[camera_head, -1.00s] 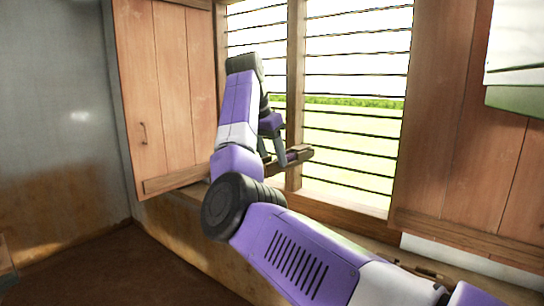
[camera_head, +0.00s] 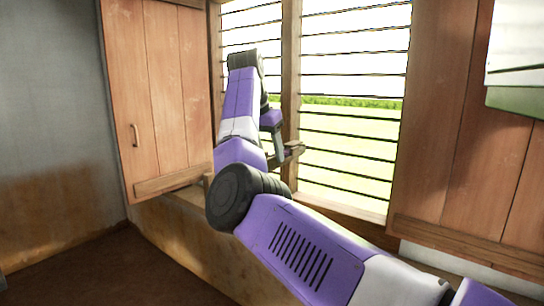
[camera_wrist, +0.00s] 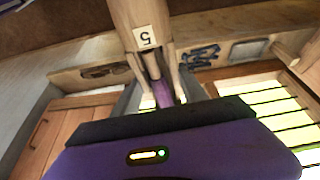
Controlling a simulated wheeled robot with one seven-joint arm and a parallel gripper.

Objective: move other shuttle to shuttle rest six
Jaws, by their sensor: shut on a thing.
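My gripper (camera_head: 279,148) is shut on a wooden shuttle (camera_head: 294,150), held in front of the barred window. In the wrist view, the pale wooden shuttle (camera_wrist: 128,14) runs up from between the fingers, with purple thread in its slot. A white tag (camera_wrist: 147,38) on it bears what looks like an upside-down 5. My wrist housing hides its lower end. I cannot make out shuttle rest six in either view.
The barred window (camera_head: 350,120) has a wooden shutter (camera_head: 160,95) on its left and another (camera_head: 450,140) on its right. A ledge (camera_head: 190,195) runs below.

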